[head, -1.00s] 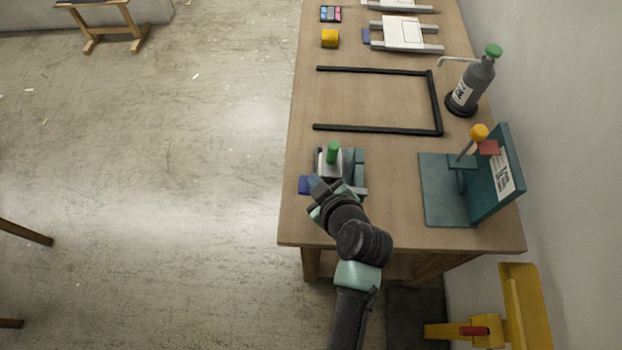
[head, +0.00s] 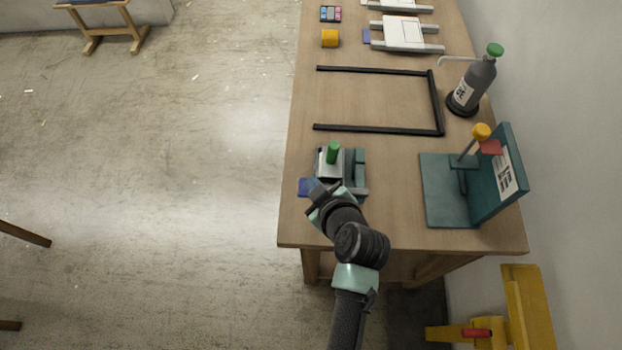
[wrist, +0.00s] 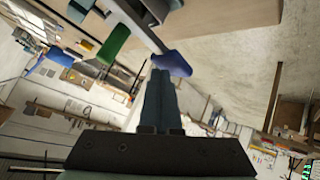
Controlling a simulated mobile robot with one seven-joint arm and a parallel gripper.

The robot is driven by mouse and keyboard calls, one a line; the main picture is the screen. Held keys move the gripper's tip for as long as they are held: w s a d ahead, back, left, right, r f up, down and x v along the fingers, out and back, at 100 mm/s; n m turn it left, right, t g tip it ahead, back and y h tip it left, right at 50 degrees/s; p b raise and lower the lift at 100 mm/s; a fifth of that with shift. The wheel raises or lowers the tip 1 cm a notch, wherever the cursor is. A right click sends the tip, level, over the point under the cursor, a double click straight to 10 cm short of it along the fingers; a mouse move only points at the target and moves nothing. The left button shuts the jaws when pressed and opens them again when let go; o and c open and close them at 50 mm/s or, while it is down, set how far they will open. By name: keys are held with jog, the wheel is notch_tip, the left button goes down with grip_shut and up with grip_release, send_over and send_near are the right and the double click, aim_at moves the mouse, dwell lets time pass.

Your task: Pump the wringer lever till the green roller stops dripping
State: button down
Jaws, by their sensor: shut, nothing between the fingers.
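The wringer (head: 357,170) seems to be the small grey and teal device near the table's front left edge. A green cylinder (head: 333,152), which looks like the roller, stands out of it; it also shows in the wrist view (wrist: 114,43). Drips are too small to tell. A blue handle (head: 304,187) sticks out past its left side. In the wrist view the blue handle (wrist: 172,63) ends a grey bar, the likely lever. My gripper (head: 316,187) is shut and empty, its tips (wrist: 162,75) right at the blue handle; touching or just apart, I cannot tell.
To the right stands a teal stand (head: 445,200) with a yellow-knobbed rod (head: 481,131). A grey pump bottle (head: 473,85) is behind it. The table (head: 385,215) is bare between wringer and stand.

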jog(key=shift+a+f+b, duration=0.2)
jog(key=shift+f+b, duration=0.3)
jog(key=shift+f, duration=0.1)
jog(key=shift+a+f+b, duration=0.15)
jog(key=shift+f+b, duration=0.3)
jog(key=shift+f, duration=0.1)
dwell(0.8)
jog(key=shift+r, duration=0.1)
dwell(0.4)
jog(key=shift+d+r+p, duration=0.25)
jog(key=shift+r+p, duration=0.45)
jog(key=shift+r, duration=0.2)
jog(key=shift+d+r+p, duration=0.3)
jog(key=shift+r+p, duration=0.4)
jog(key=shift+r, duration=0.25)
jog(key=shift+d+r+p, duration=0.25)
jog(key=shift+r+p, duration=0.45)
jog(key=shift+r, duration=0.2)
jog(key=shift+d+r+p, duration=0.2)
jog(key=shift+r+p, duration=0.4)
jog(key=shift+r, duration=0.2)
jog(key=shift+d+r+p, duration=0.25)
jog(key=shift+r+p, duration=0.35)
jog(key=shift+r, duration=0.25)
jog(key=shift+d+r+p, duration=0.2)
jog(key=shift+r+p, duration=0.4)
jog(key=shift+r, duration=0.2)
